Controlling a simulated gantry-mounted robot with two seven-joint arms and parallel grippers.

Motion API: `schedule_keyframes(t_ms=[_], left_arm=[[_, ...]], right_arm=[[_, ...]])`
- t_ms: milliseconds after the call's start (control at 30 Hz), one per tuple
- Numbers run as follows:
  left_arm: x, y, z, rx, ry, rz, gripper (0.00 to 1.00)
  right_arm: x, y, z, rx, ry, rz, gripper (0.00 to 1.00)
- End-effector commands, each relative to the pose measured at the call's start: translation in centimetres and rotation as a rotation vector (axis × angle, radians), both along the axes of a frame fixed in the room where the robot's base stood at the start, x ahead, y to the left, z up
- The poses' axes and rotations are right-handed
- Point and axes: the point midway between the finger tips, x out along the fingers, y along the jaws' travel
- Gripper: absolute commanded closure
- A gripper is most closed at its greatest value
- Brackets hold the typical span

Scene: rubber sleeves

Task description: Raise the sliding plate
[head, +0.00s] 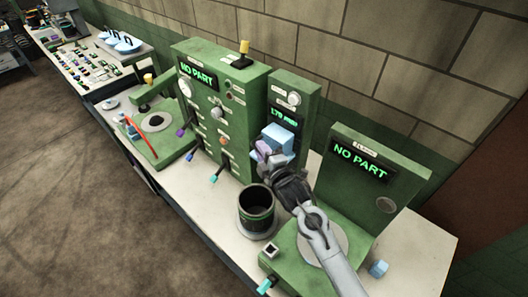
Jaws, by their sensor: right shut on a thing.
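The light blue sliding plate (281,137) sits on the front of a narrow green column (291,98), below a green display reading about 170 mm. A small purple piece (263,148) is at its lower left. My right gripper (269,162) comes up from the lower right and is at the plate's lower front. It is shut on the sliding plate's lower part, though the fingers hide the exact contact. My left gripper is not in view.
A dark green cylindrical cup (256,210) stands just left of my right arm. A green station (358,180) reading NO PART stands right, a taller NO PART panel (210,105) left. A small light blue piece (378,268) lies on the pale bench.

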Motion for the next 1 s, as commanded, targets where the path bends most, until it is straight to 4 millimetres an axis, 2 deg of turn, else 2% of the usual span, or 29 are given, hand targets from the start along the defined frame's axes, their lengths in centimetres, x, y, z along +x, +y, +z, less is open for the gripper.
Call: schedule_keyframes(t_ms=[33, 167, 200, 300, 700, 867, 1000], left_arm=[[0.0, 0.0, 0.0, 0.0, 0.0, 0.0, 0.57], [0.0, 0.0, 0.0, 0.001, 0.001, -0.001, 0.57], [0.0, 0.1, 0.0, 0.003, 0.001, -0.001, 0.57], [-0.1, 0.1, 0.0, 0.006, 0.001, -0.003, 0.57], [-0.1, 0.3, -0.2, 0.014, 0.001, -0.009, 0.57], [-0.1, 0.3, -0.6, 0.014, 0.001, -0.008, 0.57], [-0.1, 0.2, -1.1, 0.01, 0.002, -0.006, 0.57]], right_arm=[[0.1, 0.0, 0.8, 0.007, -0.013, 0.0, 1.0], [0.1, 0.1, 1.0, 0.008, -0.017, 0.0, 1.0], [0.1, 0.1, 1.0, 0.008, -0.018, 0.0, 0.76], [0.1, 0.1, 1.0, 0.008, -0.017, 0.001, 0.61], [-0.4, -0.2, 0.5, 0.006, -0.01, 0.001, 0.6], [-1.6, -0.9, 0.5, 0.003, -0.01, 0.0, 0.6], [-3.4, -1.9, 0.5, 0.004, -0.011, 0.001, 0.6]])
